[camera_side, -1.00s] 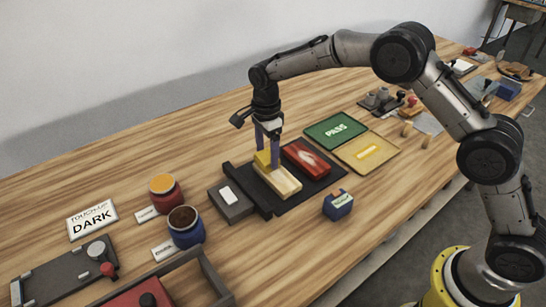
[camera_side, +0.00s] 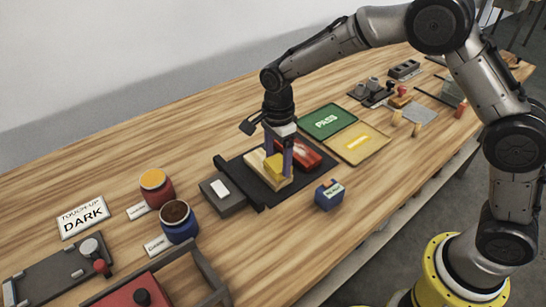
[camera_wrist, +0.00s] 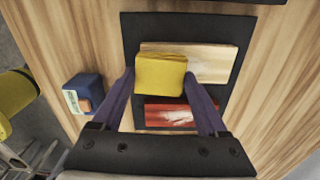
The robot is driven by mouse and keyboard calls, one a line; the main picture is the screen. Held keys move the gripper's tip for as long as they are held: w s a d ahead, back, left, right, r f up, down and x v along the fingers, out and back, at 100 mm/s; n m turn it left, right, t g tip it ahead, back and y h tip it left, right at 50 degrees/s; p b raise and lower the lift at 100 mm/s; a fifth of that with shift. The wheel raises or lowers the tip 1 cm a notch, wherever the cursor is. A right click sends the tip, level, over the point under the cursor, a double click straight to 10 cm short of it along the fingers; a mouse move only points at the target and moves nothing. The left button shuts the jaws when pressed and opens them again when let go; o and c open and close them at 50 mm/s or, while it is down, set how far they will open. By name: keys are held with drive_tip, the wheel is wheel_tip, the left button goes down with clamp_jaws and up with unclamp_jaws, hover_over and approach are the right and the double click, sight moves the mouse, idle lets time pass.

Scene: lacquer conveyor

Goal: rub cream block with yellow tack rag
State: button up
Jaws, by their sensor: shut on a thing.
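The yellow tack rag (camera_side: 274,165) is a small folded pad between the fingers of my gripper (camera_side: 278,168), which is shut on it. The rag sits on the cream block (camera_side: 254,162), towards its near end in the side view. In the wrist view the rag (camera_wrist: 160,74) covers the left part of the cream block (camera_wrist: 212,63), and the block's right part is bare, with a pale streaked top. My gripper's fingers (camera_wrist: 159,78) flank the rag. The rag's underside is hidden, so its contact with the block is not directly visible.
A red block (camera_side: 305,156) with a pale patch lies beside the cream block on the dark tray (camera_side: 262,196). A blue box (camera_side: 330,195) stands near the tray's front. Green PASS (camera_side: 327,122) and yellow (camera_side: 357,144) mats lie behind right; paint jars (camera_side: 179,225) stand left.

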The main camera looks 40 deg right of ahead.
drive_tip(key=shift+r, duration=3.45)
drive_tip(key=shift+f, duration=0.1)
drive_tip(key=shift+f, duration=3.4)
drive_tip(key=shift+w+f, duration=0.5)
drive_tip(key=shift+w, duration=3.5)
drive_tip(key=shift+s, duration=3.95)
drive_tip(key=shift+r, duration=4)
